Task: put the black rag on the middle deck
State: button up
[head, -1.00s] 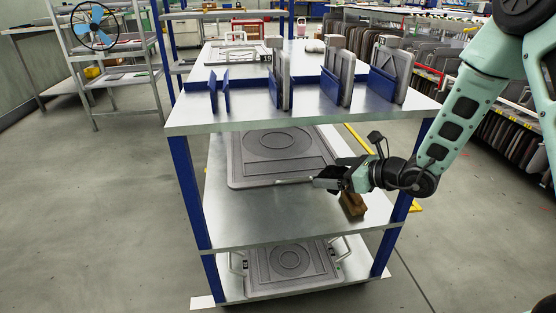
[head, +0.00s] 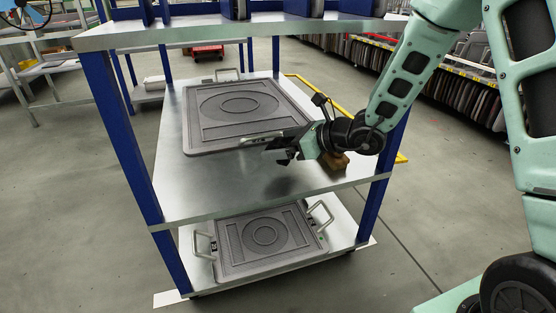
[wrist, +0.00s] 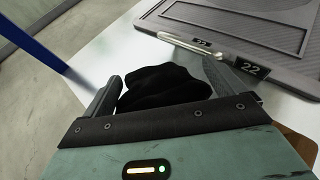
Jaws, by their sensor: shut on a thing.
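The black rag (wrist: 165,88) is a dark crumpled bundle between the two fingers of my gripper (wrist: 165,92) in the wrist view. My gripper is shut on it. In the head view my gripper (head: 278,150) is above the middle deck (head: 195,188) of the cart, close to the near edge of the grey tray, with a shadow on the bare metal below. The rag is hard to separate from the dark fingers there. The deck also shows in the wrist view (wrist: 120,48), below the rag. I cannot tell whether the rag touches the deck.
A grey tray with handles (head: 245,112) covers the back of the middle deck. A brown block (head: 335,161) sits right of my gripper. The top deck (head: 235,32) overhangs, and blue posts (head: 122,140) stand at the corners. The deck's front left is bare.

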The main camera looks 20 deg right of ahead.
aim_at(283, 169)
jog(key=shift+f+b, duration=1.3)
jog(key=shift+f, duration=1.3)
